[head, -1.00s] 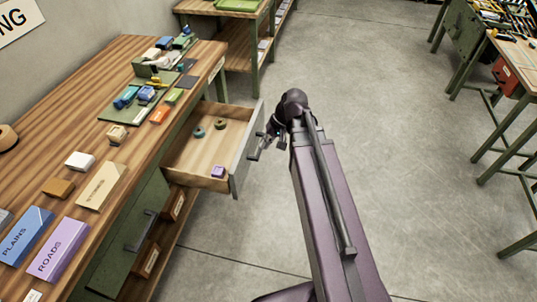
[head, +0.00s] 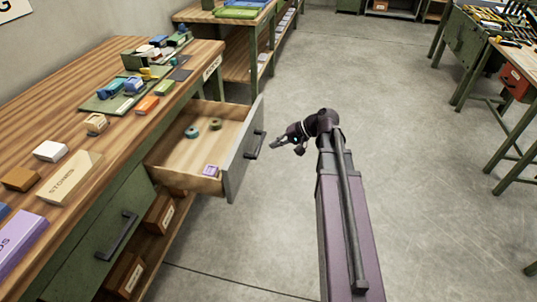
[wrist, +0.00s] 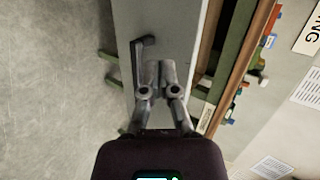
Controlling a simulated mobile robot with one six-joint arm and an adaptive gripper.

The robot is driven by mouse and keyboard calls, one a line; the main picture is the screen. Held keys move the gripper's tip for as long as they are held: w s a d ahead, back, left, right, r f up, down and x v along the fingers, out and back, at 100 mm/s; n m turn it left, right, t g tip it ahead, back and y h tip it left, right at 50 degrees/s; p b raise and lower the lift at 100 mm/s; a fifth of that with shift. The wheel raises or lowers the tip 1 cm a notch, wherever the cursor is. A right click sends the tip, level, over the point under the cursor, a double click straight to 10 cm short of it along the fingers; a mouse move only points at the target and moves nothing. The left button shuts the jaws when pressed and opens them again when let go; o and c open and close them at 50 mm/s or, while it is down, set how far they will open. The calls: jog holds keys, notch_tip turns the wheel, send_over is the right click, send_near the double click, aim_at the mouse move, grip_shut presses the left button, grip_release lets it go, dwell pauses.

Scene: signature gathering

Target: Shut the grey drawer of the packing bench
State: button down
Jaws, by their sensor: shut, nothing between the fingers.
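The grey drawer (head: 243,150) of the packing bench stands pulled out, its wooden inside showing. In it lie two small rings, one teal (head: 192,132) and one olive (head: 215,124), and a purple block (head: 210,170). A dark bar handle (head: 254,146) is on the drawer's grey front. My gripper (head: 274,145) is shut and empty, just right of the handle, with a small gap seen in the head view. In the wrist view my fingertips (wrist: 158,66) point at the grey front, beside the handle (wrist: 140,55). I cannot tell there whether they touch.
The wooden bench top (head: 75,105) carries several small blocks and a green tray. The floor (head: 400,150) to the right is clear up to another bench (head: 520,105).

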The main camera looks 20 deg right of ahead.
jog(key=w+d+f+m+t+y+b, duration=0.1)
jog(key=w+d+f+t+y+b, duration=0.1)
jog(key=d+f+b, duration=0.3)
jog(key=w+d+f+m+t+y+b, duration=0.1)
jog(key=d+f+t+y+b, duration=0.2)
jog(key=b, duration=1)
jog(key=d+f, duration=0.2)
jog(key=d, duration=0.3)
jog(key=shift+w+t+b, duration=0.3)
jog(key=shift+w+b, duration=0.1)
jog(key=shift+w+a+r, duration=0.1)
jog(key=shift+a, duration=0.05)
jog(key=x, duration=1.3)
jog(key=shift+w+a, duration=0.15)
jog(key=shift+a, duration=0.15)
jog(key=shift+w, duration=0.1)
